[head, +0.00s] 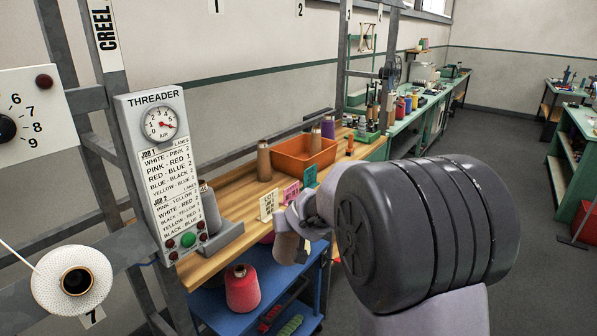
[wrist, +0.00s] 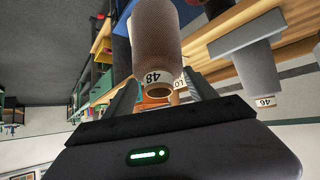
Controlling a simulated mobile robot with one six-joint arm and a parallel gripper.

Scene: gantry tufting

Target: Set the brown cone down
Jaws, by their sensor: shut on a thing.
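My gripper (head: 298,226) is shut on a brown cone (head: 286,247). It holds the cone in the air by the front edge of the wooden bench (head: 232,190), above the blue cart (head: 276,300). In the wrist view the brown cone (wrist: 152,45) sits between the two fingers and bears the label 48. Part of the cone is hidden by my gripper in the head view. Another brown cone (head: 264,162) stands upright on the bench, left of the orange bin (head: 287,158).
A grey cone (head: 208,207) stands in a grey holder under the threader panel (head: 160,130). A lot card (head: 268,204) and pink and teal cards stand along the bench's front. A red cone (head: 242,290) is on the cart. Bare bench shows behind the cards.

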